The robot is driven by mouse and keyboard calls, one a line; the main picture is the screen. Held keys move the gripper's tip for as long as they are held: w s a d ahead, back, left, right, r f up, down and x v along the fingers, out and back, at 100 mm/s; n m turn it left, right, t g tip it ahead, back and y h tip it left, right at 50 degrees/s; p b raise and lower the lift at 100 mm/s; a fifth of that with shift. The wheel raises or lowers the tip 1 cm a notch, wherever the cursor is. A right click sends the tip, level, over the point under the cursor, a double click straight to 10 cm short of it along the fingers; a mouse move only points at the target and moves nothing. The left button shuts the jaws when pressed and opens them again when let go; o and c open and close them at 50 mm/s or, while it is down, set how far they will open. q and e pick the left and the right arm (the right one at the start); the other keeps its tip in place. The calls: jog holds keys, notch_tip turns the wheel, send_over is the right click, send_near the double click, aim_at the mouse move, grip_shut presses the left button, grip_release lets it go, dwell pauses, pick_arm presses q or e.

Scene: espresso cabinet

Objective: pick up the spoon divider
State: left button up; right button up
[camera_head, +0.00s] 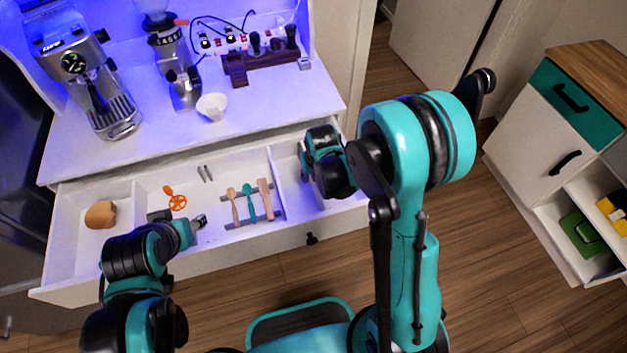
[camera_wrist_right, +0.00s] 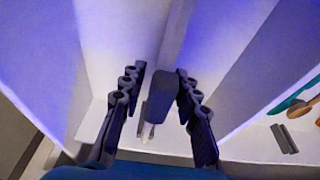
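In the head view a dark grey rack (camera_head: 239,224) lies in the drawer's middle compartment, with two wooden utensils and a teal one across it. Its grey bars also show at the right of the wrist view (camera_wrist_right: 284,138). I cannot tell for certain whether this is the spoon divider. My right gripper (camera_head: 318,174) is over the drawer's right compartment, right of the rack. In the wrist view its fingers (camera_wrist_right: 160,108) are apart, with a dark grey elongated thing (camera_wrist_right: 161,92) between them; contact is unclear. My left gripper (camera_head: 181,218) is over the middle compartment, left of the rack, its tips apart.
The open drawer (camera_head: 75,250) also holds a tan rounded thing (camera_head: 100,215), an orange tool (camera_head: 176,202) and two small grey sticks (camera_head: 205,173). White walls split it. The countertop (camera_head: 150,140) above carries an espresso machine (camera_head: 88,85), a grinder (camera_head: 183,90) and a white cup (camera_head: 212,107).

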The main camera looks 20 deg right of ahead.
jog(key=x, duration=0.3)
jog(key=shift+b, duration=0.4)
jog(key=shift+r, duration=0.1)
jog(key=shift+c, duration=0.6)
grip_shut()
notch_tip(320, 180, up, 24)
jog(key=p, duration=1.1)
